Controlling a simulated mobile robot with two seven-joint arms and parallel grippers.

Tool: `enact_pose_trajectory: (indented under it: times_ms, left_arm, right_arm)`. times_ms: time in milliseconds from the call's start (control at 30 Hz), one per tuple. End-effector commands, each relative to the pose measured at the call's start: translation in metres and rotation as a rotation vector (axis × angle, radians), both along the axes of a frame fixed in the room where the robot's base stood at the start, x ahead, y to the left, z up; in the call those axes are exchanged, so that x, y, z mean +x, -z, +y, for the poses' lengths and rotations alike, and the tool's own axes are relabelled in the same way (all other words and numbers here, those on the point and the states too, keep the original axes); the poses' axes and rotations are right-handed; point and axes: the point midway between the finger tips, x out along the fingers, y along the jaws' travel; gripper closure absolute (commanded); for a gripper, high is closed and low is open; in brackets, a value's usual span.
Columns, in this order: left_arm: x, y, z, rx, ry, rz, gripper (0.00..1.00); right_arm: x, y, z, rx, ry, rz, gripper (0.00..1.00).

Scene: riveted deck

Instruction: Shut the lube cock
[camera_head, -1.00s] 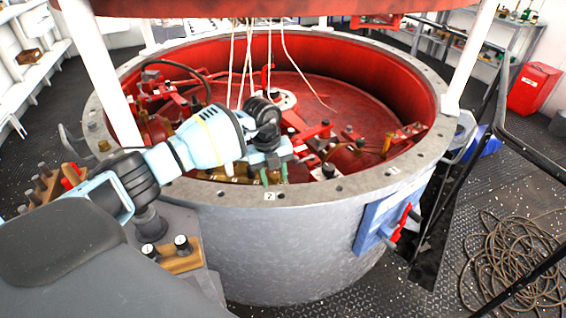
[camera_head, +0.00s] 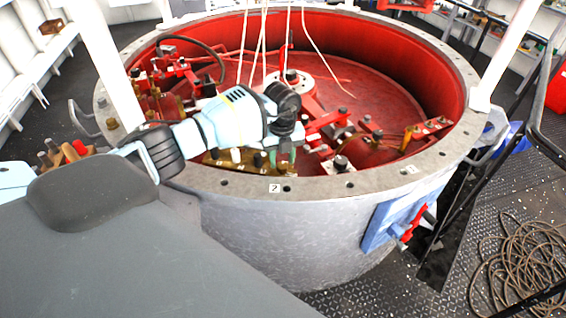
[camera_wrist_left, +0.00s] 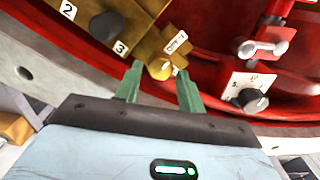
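My left gripper (camera_head: 284,158) reaches over the near rim of the round housing in the head view, pointing down into it. In the left wrist view its two green fingers (camera_wrist_left: 160,88) are apart, one on each side of a small rounded brass end (camera_wrist_left: 160,68). I cannot tell whether they touch it. That end is on a brass block (camera_wrist_left: 125,22) with tags "2" and "3" and a tag that seems to read "OPEN". I cannot tell for sure which part is the lube cock. The brass block (camera_head: 228,160) is partly hidden by the gripper in the head view. My right gripper is not in view.
The grey housing rim (camera_head: 350,184) surrounds the red interior. A dark knob with a dial plate (camera_wrist_left: 252,98) and a red-and-metal lever (camera_wrist_left: 263,46) are right of the fingers. White cords (camera_head: 264,40) hang nearby. A blue box with a red handle (camera_head: 395,222) is on the outer wall.

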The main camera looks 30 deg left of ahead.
Motion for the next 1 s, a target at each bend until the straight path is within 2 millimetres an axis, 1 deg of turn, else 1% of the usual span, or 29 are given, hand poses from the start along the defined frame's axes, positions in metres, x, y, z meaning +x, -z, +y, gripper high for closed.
enact_pose_trajectory:
  times_ms: [33,200,500,533,567,767,1000]
  left_arm:
    - [0.0,0.008,0.0,0.0,-0.001,0.003,0.61]
    - [0.0,0.02,0.0,-0.001,-0.001,0.001,0.61]
    - [0.0,0.022,0.0,-0.001,0.0,-0.001,0.61]
    - [0.0,0.022,0.0,-0.001,0.0,-0.001,0.62]
    - [0.0,0.022,0.0,-0.001,0.0,-0.001,0.66]
    - [0.0,0.022,0.0,-0.001,0.0,-0.001,0.92]
    - [0.0,0.021,0.0,-0.001,0.019,-0.001,0.92]
  right_arm:
    - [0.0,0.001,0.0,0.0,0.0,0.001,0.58]
    - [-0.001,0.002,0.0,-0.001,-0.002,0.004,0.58]
    - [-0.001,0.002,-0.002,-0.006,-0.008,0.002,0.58]
    - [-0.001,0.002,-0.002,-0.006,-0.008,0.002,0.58]
    - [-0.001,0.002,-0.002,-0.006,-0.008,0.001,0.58]
    - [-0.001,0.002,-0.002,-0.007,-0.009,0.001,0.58]
    - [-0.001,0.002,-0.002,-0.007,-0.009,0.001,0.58]
